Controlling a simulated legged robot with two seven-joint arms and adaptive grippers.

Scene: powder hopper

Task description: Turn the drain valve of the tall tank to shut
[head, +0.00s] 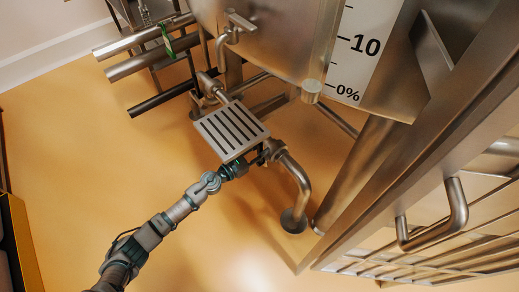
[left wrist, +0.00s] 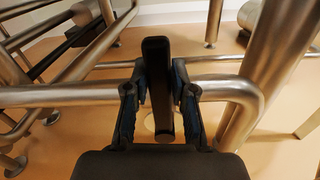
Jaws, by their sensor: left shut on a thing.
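The tall tank (head: 275,40) stands at the top of the head view, with a level scale on its wall. Below it, a bent drain pipe (head: 297,178) runs down to the floor, with the drain valve (head: 272,150) at its upper end. My left gripper (head: 255,160) reaches the valve from the lower left. In the left wrist view, its fingers (left wrist: 159,85) are shut on a dark, flat valve handle (left wrist: 157,55), one on each side. In the head view the handle is mostly hidden by the gripper and the slatted plate. My right gripper is in neither view.
A slatted metal plate (head: 232,129) sits just above my left gripper. Steel pipes (head: 145,50) stick out at the upper left. A metal frame with a bent grab handle (head: 455,212) fills the right. The orange floor (head: 90,150) at left is clear.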

